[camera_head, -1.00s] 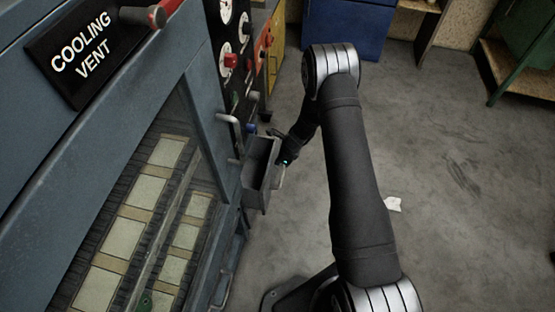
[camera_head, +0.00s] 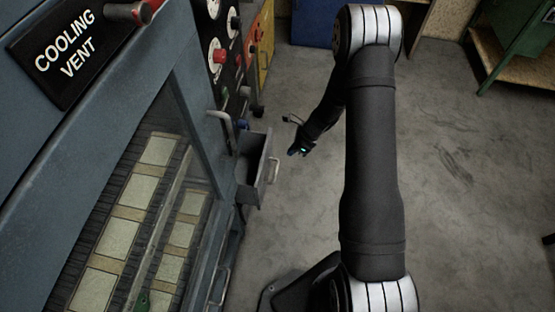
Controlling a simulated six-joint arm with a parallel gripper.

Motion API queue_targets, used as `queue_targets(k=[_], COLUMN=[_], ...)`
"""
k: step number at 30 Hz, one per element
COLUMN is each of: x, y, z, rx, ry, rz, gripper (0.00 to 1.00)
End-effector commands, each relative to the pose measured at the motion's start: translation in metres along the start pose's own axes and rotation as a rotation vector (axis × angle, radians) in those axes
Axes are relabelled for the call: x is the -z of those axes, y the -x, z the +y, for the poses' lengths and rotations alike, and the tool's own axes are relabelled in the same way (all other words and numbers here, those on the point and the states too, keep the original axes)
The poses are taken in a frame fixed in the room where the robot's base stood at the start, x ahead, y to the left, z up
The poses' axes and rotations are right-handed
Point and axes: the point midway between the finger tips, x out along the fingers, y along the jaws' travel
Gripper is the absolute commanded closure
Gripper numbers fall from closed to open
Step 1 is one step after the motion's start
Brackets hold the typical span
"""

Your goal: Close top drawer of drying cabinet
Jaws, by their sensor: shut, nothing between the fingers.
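The drying cabinet (camera_head: 60,145) is a blue-grey unit on the left with a glazed front. Its top drawer (camera_head: 250,180) is a small grey open-topped box sticking out from the cabinet's right side, with a pale handle (camera_head: 272,170) on its front. Its inside looks empty. My gripper (camera_head: 287,119) is small and dark in the picture, a little right of and beyond the drawer front. It is shut and empty, apart from the drawer. The drawer's far inner corners are dim.
A black panel with gauges and red knobs (camera_head: 220,58) stands beyond the drawer. A lower handle (camera_head: 220,285) shows below it. A blue cabinet (camera_head: 312,25) and a green bench (camera_head: 520,45) stand at the back. The grey floor (camera_head: 450,190) on the right is clear.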

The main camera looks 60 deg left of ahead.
Motion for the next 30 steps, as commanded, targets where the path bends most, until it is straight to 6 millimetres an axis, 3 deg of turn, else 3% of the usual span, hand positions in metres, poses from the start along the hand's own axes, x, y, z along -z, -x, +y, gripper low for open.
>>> queue_targets(k=[3,7,17,23,30], x=[0.019,0.030,0.037,0.028,0.010], y=[-0.006,-0.008,-0.011,-0.038,-0.087], z=[0.025,0.044,0.056,0.056,0.054], rx=[-0.033,-0.023,0.041,0.038,0.037], ry=[-0.011,-0.008,0.006,0.007,0.008], rz=[-0.102,-0.219,-0.342,-0.342,-0.340], gripper=[1.00,1.00,1.00,1.00,1.00])
